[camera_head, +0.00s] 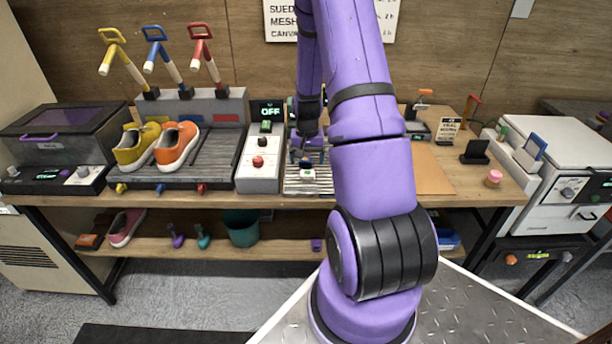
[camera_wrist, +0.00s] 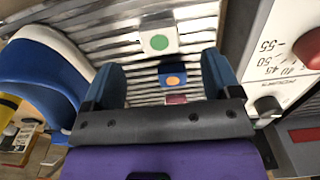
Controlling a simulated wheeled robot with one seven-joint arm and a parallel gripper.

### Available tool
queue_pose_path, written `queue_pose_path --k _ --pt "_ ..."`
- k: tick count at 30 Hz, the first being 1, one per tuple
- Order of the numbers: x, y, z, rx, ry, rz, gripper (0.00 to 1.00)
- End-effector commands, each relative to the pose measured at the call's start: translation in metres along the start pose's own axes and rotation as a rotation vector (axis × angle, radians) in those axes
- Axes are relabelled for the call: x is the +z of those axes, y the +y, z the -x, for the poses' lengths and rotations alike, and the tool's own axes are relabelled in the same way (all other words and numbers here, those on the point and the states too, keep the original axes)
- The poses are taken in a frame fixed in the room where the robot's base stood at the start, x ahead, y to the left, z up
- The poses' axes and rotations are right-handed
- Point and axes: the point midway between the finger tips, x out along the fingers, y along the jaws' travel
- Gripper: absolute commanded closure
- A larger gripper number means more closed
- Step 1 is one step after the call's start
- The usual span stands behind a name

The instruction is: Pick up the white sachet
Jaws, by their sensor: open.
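The white sachet (camera_wrist: 158,38) with a green dot lies on the slatted metal rack (camera_wrist: 95,20); in the head view a white piece (camera_head: 307,174) at the rack's front appears to be it. My gripper (camera_wrist: 162,62) is open and empty, its two blue fingers apart. In the wrist view the white sachet is beyond the fingertips, near the middle of the gap. A blue sachet (camera_wrist: 172,78) with an orange dot and a small reddish one (camera_wrist: 176,99) lie between the fingers. In the head view my gripper (camera_head: 308,154) is over the rack, partly hidden by my arm.
A control box (camera_head: 258,170) with a red knob stands left of the rack, close to one finger in the wrist view. A blue and white rounded object (camera_wrist: 45,75) is near the other finger. Orange (camera_head: 176,147) and yellow (camera_head: 136,147) shoes stand farther left.

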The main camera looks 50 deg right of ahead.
Motion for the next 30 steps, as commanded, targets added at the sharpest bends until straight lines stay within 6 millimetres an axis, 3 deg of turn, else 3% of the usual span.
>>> queue_pose_path --k 5,15,25,30 --pt "0.0 0.0 -0.01 0.0 -0.001 0.0 0.17" --pt "-0.003 0.0 -0.05 0.0 -0.001 0.001 0.17" --pt "-0.004 0.0 -0.055 0.0 0.001 0.001 0.17" --pt "-0.004 0.0 -0.055 0.0 0.001 0.001 0.54"
